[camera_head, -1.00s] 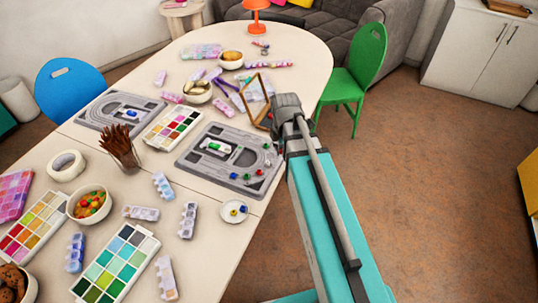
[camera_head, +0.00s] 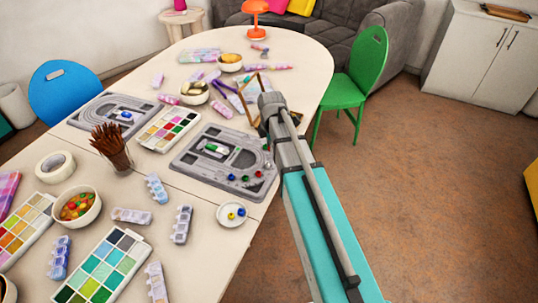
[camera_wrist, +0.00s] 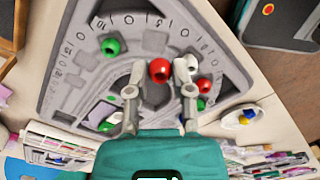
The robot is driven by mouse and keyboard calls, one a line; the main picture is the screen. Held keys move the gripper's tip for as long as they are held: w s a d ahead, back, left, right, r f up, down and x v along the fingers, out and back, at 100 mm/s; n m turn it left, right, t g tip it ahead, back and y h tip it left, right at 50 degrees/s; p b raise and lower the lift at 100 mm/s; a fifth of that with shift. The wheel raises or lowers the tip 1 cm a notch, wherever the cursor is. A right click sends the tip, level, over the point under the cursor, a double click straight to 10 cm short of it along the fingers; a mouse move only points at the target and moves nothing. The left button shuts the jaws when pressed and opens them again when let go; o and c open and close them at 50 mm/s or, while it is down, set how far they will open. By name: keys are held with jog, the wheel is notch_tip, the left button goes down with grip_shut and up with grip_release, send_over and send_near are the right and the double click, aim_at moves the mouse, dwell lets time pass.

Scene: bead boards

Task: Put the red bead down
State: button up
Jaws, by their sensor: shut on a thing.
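My gripper (camera_wrist: 158,82) is shut on a red bead (camera_wrist: 160,70), which shows between the fingertips in the wrist view. Below it is a grey bead board (camera_wrist: 62,82) with curved grooves and printed numbers. In the head view the board (camera_head: 184,160) lies on the table, left of my arm; my fingertips and the held bead are hidden there. A second red bead (camera_wrist: 204,86) lies just right of the right finger. A green bead (camera_wrist: 110,47) is on the board left of the held one. I cannot tell the gap between held bead and board.
A small dish (camera_head: 224,221) with yellow and blue beads stands beside the board's near edge. A wooden frame (camera_head: 248,88) stands beyond the board, close to my arm. A second board (camera_head: 85,118), a brush cup (camera_head: 118,160) and paint trays crowd the table's left side.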

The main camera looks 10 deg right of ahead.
aim_at(270, 157)
jog(key=shift+w+a+f+b, duration=0.1)
jog(key=shift+w+f+b, duration=0.35)
jog(key=shift+f+b, duration=1.55)
jog(key=shift+f, duration=0.25)
jog(key=o, duration=0.7)
jog(key=shift+o, duration=0.2)
jog(key=shift+r, duration=0.2)
notch_tip(270, 157, up, 12)
jog(key=p, duration=1.2)
jog(key=shift+r, duration=0.1)
jog(key=shift+s, duration=0.1)
